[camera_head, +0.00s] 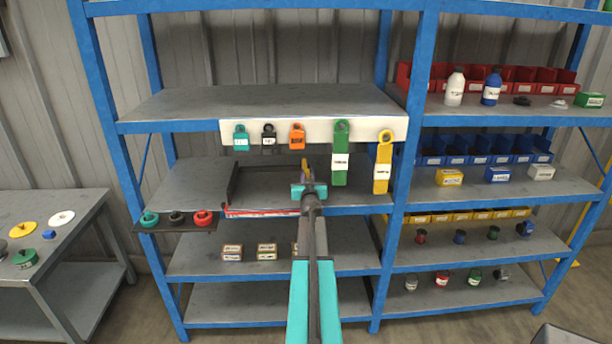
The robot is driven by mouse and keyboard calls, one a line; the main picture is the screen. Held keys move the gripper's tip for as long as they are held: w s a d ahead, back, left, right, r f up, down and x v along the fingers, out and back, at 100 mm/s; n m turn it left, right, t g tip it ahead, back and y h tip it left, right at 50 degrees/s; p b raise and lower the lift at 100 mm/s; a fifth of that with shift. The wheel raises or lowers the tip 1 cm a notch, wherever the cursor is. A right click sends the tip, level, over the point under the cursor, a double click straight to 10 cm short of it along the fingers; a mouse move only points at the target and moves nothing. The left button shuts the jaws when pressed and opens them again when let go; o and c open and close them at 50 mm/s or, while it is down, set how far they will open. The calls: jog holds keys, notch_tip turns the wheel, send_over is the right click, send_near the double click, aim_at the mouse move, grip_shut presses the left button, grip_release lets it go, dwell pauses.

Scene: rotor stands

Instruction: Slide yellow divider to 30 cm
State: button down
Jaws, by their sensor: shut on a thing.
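The yellow divider (304,166) shows only as a small yellow piece just beyond my gripper, toward the right part of a dark open tray. My gripper (306,182) reaches in from the front and is shut on it. The arm and the gripper hide most of the divider and its foot. The dark tray (232,188) lies on the middle shelf, with a red and pale strip (258,211) along its front edge. Any marks on the strip are too small to read.
A white rail (360,128) above carries teal, black and orange tags, a long green tag (340,160) and a long yellow tag (383,165) right of my gripper. A holder with three round pieces (176,219) juts out at left. Small boxes (266,251) stand on the shelf below.

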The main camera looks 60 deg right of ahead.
jog(key=c, duration=1.7)
grip_release()
jog(key=shift+a, duration=0.1)
jog(key=shift+b+v, duration=1.5)
jog(key=shift+v, duration=5.35)
